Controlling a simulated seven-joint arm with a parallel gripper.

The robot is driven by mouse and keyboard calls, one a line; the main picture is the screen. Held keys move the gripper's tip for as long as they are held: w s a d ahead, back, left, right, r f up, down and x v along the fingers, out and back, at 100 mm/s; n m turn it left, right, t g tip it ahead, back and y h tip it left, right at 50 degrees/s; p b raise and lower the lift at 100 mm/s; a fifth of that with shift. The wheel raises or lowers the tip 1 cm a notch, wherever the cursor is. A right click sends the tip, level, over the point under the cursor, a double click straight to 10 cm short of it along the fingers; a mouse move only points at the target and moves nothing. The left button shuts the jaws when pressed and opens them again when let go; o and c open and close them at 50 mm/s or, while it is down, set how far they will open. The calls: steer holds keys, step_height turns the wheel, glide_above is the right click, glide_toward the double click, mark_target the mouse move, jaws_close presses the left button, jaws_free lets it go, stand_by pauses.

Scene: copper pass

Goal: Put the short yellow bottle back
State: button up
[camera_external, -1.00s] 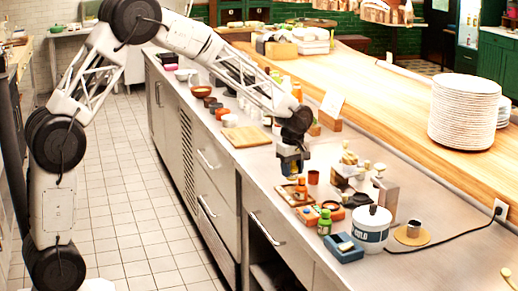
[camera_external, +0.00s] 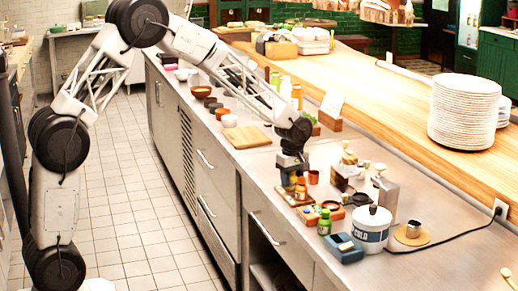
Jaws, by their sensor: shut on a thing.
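My gripper (camera_external: 291,171) points down over the wooden tray (camera_external: 283,194) on the steel counter. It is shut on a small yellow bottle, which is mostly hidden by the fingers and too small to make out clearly. The held bottle is low, close to the tray; I cannot tell whether it touches. An orange bottle (camera_external: 301,190) stands upright on the tray, just right of and in front of the gripper.
A reddish cup (camera_external: 313,177) stands right of the gripper. A cutting board (camera_external: 247,136) lies behind, with bare counter between.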

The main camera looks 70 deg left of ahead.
steer(key=o, duration=0.8)
step_height(320, 180, up, 12)
steer(key=shift+f, duration=0.2)
steer(key=shift+r, duration=0.3)
stand_by(0.3)
stand_by(0.5)
